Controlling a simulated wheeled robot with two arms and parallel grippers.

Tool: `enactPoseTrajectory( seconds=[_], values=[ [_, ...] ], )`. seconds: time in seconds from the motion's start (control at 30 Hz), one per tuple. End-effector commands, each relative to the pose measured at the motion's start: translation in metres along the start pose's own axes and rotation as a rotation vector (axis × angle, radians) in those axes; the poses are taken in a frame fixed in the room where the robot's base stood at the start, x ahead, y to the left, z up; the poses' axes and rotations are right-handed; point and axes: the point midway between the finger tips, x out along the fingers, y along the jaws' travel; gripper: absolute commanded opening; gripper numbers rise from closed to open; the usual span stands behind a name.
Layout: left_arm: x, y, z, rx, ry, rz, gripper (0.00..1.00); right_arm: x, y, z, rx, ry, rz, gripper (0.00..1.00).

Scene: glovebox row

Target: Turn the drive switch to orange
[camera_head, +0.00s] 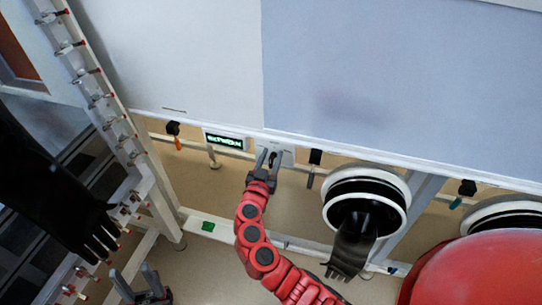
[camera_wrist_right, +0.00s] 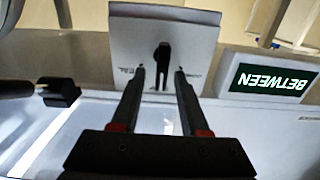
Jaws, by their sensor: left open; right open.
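The drive switch is a black knob (camera_wrist_right: 163,55) on a pale square plate (camera_wrist_right: 190,20) in the right wrist view. Its long side runs nearly straight up and down in that picture. My right gripper (camera_wrist_right: 160,73) is open, with one fingertip on each side of the knob; I cannot tell whether they touch it. Small lettering on the plate is partly hidden by the fingers. In the head view, my right gripper (camera_head: 270,157) is at the plate (camera_head: 287,156). A display (camera_wrist_right: 272,80) reads BETWEEN, upside down. My left gripper (camera_head: 140,285) is open and empty at the lower left.
A round glove port (camera_head: 366,172) with a hanging black glove (camera_head: 350,248) is right of the switch. Black-handled levers (camera_head: 173,128) hang along the rail. A white rack (camera_head: 110,110) and another black glove (camera_head: 60,190) are at left.

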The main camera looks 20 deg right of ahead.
Motion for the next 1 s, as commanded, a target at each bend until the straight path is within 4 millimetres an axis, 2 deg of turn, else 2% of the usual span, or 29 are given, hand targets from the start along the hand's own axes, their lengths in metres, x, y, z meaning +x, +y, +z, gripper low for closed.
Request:
enactPoseTrajectory(
  seconds=[0.17, 0.4, 0.77, 1.0],
  values=[
    [-0.0002, 0.0, 0.0001, 0.0, 0.0, 0.0, 0.5, -0.0003, -0.0002, 0.0, 0.0, 0.0, -0.001, 0.43],
    [-0.0001, 0.0, 0.0001, 0.0, 0.0, 0.0, 0.5, -0.0005, -0.0004, -0.0001, 0.0, 0.001, -0.001, 0.0],
    [-0.0011, 0.0, 0.0002, 0.0, 0.0, 0.0, 0.5, -0.0006, -0.0006, 0.0002, -0.006, 0.001, -0.001, 0.0],
    [-0.01, 0.0005, 0.0018, 0.0, 0.0, 0.0, 0.5, -0.0008, -0.003, 0.0017, -0.082, 0.003, -0.003, 0.0]
  ],
)
